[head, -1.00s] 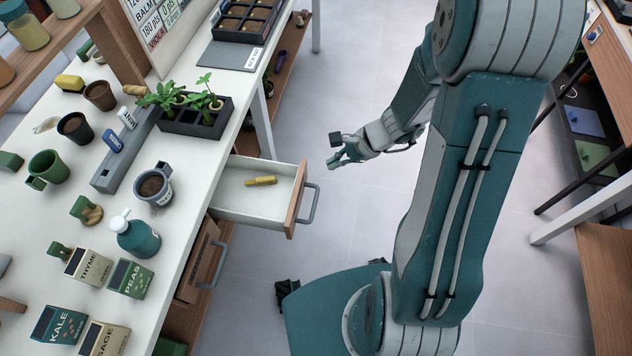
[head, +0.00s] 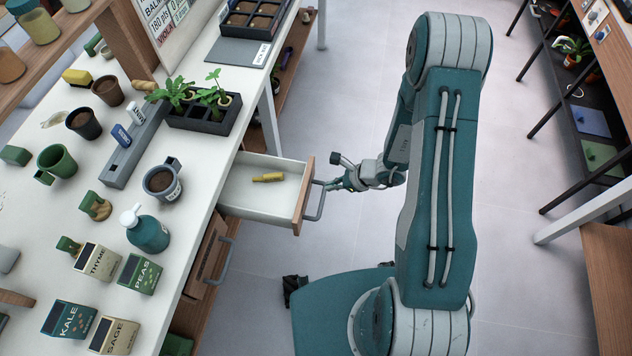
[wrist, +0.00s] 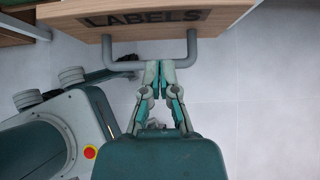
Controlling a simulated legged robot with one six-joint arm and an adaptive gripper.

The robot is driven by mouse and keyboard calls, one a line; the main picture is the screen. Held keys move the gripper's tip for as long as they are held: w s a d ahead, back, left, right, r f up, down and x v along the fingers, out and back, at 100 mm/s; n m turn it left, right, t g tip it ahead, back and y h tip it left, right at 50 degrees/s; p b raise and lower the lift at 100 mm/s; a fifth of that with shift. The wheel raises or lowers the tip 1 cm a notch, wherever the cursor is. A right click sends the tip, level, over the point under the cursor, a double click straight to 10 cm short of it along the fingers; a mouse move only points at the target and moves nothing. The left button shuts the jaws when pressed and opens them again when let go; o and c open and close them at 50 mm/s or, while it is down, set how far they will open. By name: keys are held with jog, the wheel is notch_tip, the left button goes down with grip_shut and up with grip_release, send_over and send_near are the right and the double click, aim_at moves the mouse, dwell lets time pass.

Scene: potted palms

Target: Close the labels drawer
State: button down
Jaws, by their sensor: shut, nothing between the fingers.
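The labels drawer (head: 238,205) stands pulled out from the white bench, with a yellow marker-like object (head: 268,177) lying inside. Its wooden front shows in the wrist view with the word LABELS (wrist: 145,17) on it. The grey bar handle (head: 319,200) sticks out from the front; it also shows in the wrist view (wrist: 124,63). My gripper (head: 332,185) is at the handle. In the wrist view my gripper (wrist: 158,66) has its fingertips together at the middle of the handle bar, empty. I cannot tell whether they touch the bar.
A second, lower drawer (head: 208,255) with a grey handle is below and appears shut. The bench top (head: 190,225) carries seed boxes, pots, a spray bottle (head: 147,230) and a seedling tray (head: 203,118). The floor (head: 340,110) beyond my arm is clear.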

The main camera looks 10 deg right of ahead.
aim_at(308, 185)
jog(key=a, duration=0.2)
jog(key=w+a, duration=0.1)
jog(key=shift+w+a+f, duration=0.1)
jog(key=shift+a+f, duration=0.1)
jog(key=shift+f, duration=0.1)
jog(key=shift+w+a, duration=0.2)
jog(key=shift+a, duration=0.2)
jog(key=shift+a, duration=0.15)
jog(key=w+a, duration=0.2)
jog(key=a, duration=0.4)
jog(key=w+a, duration=0.2)
jog(key=a, duration=0.5)
jog(key=w+a, duration=0.3)
jog(key=a, duration=0.4)
jog(key=shift+w, duration=0.1)
jog(key=shift+w+a, duration=0.15)
jog(key=shift+a, duration=0.05)
jog(key=shift+r, duration=0.1)
